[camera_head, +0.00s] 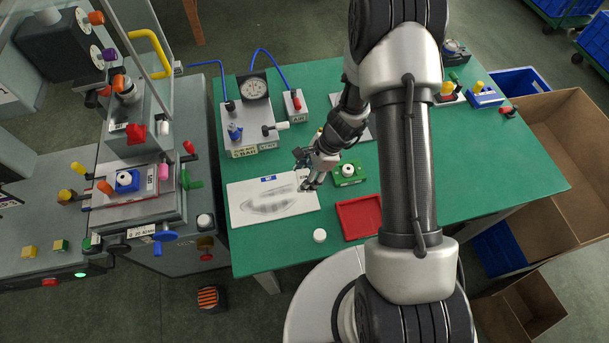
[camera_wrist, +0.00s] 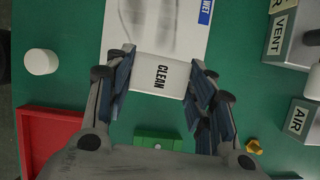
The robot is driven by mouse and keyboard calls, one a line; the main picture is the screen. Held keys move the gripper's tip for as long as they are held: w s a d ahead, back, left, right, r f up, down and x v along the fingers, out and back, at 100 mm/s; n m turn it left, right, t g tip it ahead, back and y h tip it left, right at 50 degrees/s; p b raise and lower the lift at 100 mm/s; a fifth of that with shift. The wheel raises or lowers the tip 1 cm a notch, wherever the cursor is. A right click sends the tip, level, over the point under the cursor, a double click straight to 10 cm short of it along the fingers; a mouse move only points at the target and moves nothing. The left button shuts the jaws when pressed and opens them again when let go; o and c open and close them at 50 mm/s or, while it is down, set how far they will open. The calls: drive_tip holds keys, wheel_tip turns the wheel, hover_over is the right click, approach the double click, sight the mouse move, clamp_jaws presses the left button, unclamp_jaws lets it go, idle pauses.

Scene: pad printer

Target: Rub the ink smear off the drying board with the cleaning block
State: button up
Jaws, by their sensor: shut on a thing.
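The white drying board (camera_head: 240,217) lies on the green table, with a blue "WET" label (camera_head: 268,179) at its back edge. A grey, streaky ink smear (camera_head: 268,203) covers its middle. In the wrist view, part of the board (camera_wrist: 185,42) and the smear (camera_wrist: 145,25) show at the top. My gripper (camera_head: 308,186) is at the board's right edge. In the wrist view, my gripper (camera_wrist: 160,82) is shut on the white cleaning block (camera_wrist: 160,75), marked "CLEAN". The block overlaps the board's near edge in that view; whether it touches is unclear.
A red tray (camera_head: 345,219) and a white cylinder (camera_head: 320,236) stand near the table's front edge. A green block with a white knob (camera_head: 348,171) is just right of my gripper. A gauge unit (camera_head: 250,125) stands behind the board.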

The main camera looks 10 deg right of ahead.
drive_tip(key=shift+r+p, duration=1.55)
drive_tip(key=shift+r, duration=0.65)
drive_tip(key=shift+d, duration=0.1)
